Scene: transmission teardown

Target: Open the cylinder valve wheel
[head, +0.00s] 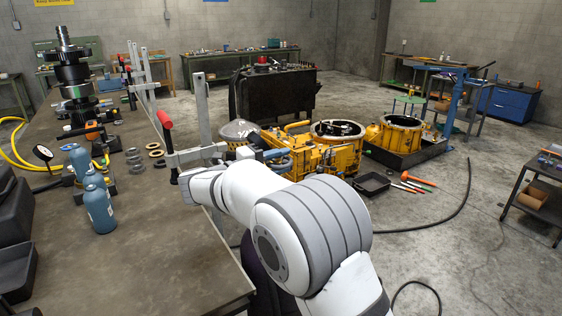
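Blue gas cylinders stand on the bench at the left. The nearer one (99,208) is upright, and another blue cylinder (80,160) stands just behind it. Their tops are small in the picture, and I cannot make out a valve wheel clearly. My white arm reaches in from the lower right over the bench's right edge. Its end, with my gripper (188,187), is to the right of the cylinders and clearly apart from them. The fingers are not clear enough to show whether they are open or shut.
The bench (150,265) is bare in front. Metal rings (134,160), a gauge (43,153) and a tall gear shaft (72,75) stand farther back. A clamp with a red handle (165,120) rises beside my arm's end. Dark bins (15,225) line the left.

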